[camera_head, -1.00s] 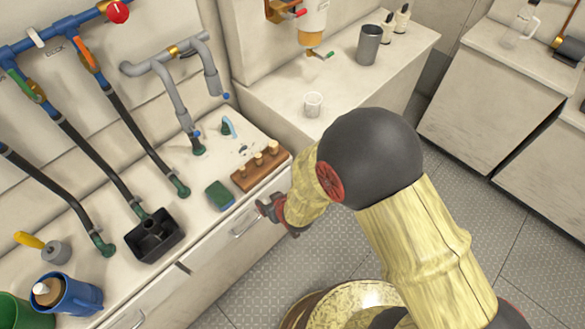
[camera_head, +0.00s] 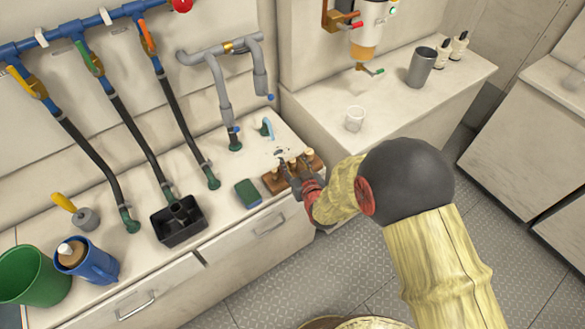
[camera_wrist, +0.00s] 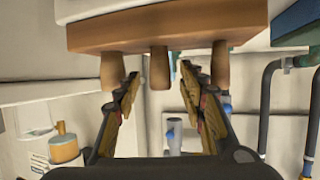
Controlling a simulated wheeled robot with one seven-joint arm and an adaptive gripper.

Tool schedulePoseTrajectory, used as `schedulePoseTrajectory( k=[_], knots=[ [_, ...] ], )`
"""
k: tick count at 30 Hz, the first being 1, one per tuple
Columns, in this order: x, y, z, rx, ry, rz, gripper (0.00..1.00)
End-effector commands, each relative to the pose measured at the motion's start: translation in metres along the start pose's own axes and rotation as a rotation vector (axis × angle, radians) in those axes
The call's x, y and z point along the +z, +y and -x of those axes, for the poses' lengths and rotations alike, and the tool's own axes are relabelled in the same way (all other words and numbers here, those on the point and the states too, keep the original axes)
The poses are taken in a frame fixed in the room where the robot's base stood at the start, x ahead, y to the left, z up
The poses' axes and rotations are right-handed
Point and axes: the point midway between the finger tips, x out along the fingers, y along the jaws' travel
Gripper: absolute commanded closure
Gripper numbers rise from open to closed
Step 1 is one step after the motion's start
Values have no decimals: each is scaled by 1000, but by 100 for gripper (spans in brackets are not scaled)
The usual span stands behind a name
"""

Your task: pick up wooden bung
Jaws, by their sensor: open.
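Three tapered wooden bungs stand upright in a brown wooden rack (camera_head: 272,184) on the white counter. In the wrist view the rack (camera_wrist: 170,28) appears inverted, with the middle bung (camera_wrist: 160,68) between the other two, the left one (camera_wrist: 112,70) and the right one (camera_wrist: 220,66). My gripper (camera_head: 287,166) is at the rack in the head view. In the wrist view my gripper (camera_wrist: 159,76) is open, with its fingertips on either side of the middle bung and gaps visible on both sides. The gripper partly hides the rack in the head view.
A green sponge-like block (camera_head: 248,193) lies left of the rack, and a black divided box (camera_head: 180,222) farther left. A light blue handled item (camera_head: 267,128) stands behind. A clear cup (camera_head: 354,118) stands on the raised counter to the right. Hoses run down to the counter.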

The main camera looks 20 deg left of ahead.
Motion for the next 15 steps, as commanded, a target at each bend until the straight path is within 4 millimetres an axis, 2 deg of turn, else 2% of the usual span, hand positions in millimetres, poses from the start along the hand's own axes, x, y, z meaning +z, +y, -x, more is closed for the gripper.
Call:
schedulePoseTrajectory(
  k=[4, 11, 15],
  knots=[
    [1, 0, -12, -1, -1, 0, 59],
    [0, 0, -13, -1, 0, 0, 59],
    [0, 0, -13, -1, -1, 0, 67]
  ],
)
